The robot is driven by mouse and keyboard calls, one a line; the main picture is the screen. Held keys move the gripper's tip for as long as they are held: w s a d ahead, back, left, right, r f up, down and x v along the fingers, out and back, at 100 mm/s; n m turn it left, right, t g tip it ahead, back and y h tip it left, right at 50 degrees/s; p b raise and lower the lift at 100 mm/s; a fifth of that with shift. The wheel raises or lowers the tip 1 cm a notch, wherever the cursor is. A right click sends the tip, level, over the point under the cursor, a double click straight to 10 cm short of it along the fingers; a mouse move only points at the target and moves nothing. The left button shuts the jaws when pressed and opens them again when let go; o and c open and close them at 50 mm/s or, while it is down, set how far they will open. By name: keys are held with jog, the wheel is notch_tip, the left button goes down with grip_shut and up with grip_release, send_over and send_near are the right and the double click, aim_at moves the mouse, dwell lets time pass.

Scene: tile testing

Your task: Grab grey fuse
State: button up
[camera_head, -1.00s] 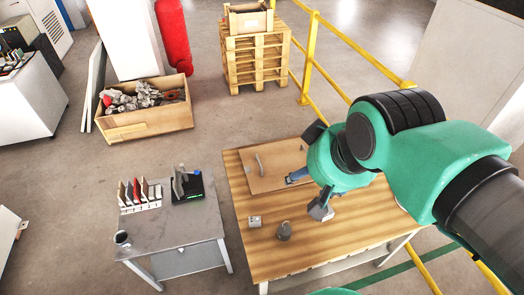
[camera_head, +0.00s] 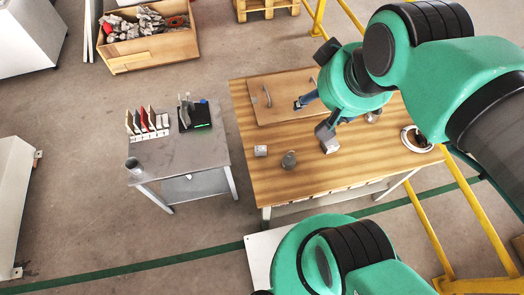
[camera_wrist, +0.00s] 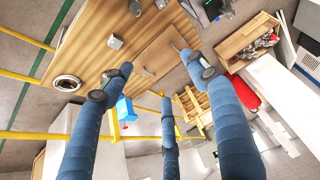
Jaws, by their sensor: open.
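My gripper (camera_head: 312,116) hangs over the wooden table, its blue fingers spread open and empty; the fingers also show in the wrist view (camera_wrist: 161,76). A grey block (camera_head: 329,143) lies on the table just below the gripper in the head view; it also shows in the wrist view (camera_wrist: 115,42). A small grey cylinder (camera_head: 289,160) stands to its left, and a pale grey box (camera_head: 260,150) lies further left. Which of these is the grey fuse I cannot tell. My arm partly covers the table's right side.
A tan panel with handles (camera_head: 275,108) lies at the table's back. A round white-rimmed dish (camera_head: 406,139) and a metallic piece (camera_head: 374,116) are at the right. A grey side table (camera_head: 185,158) holds a rack (camera_head: 147,135). Yellow rails (camera_head: 420,225) run at right.

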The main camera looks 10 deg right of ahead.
jog(key=shift+w, duration=0.1)
jog(key=m+g+p, duration=0.5)
jog(key=m+g, duration=0.1)
jog(key=m, duration=1.4)
send_over(260, 150)
notch_tip(260, 150, down, 39)
jog(key=shift+d+f, duration=0.1)
jog(key=shift+f, duration=0.25)
jog(key=shift+f, duration=0.15)
jog(key=shift+f+b, duration=0.8)
jog(key=shift+f, duration=3.35)
jog(key=shift+f, duration=0.1)
